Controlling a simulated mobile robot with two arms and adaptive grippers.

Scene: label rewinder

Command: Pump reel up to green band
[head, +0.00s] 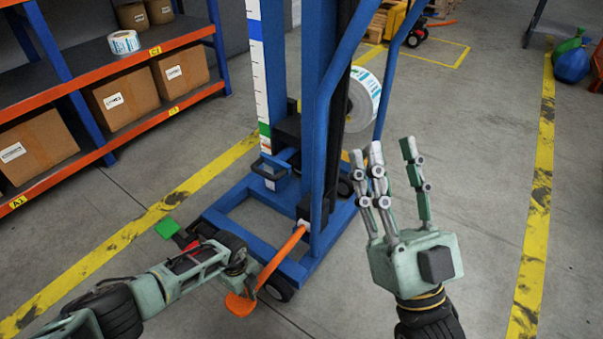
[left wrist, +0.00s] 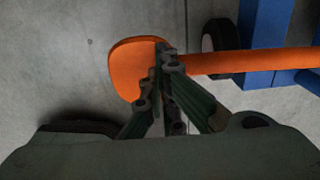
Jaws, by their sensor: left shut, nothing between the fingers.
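The blue lift (head: 317,80) stands in the middle of the head view. A white label reel (head: 362,100) sits on the far side of its mast. A white scale (head: 258,75) runs up the mast, with a green band (head: 264,130) low on it. An orange pump lever (head: 285,255) slopes down to a flat orange pedal (head: 241,304), also in the left wrist view (left wrist: 130,72). My left gripper (head: 238,258) is shut and empty, its fingertips overlapping the pedal in the wrist view; contact cannot be told. My right gripper (head: 392,150) is open and empty, right of the mast.
A small green pedal (head: 165,227) sticks out left of the lift base. An orange and blue shelf (head: 120,75) with cartons and a small roll (head: 124,41) stands at left. Yellow floor lines (head: 120,240) flank the lift.

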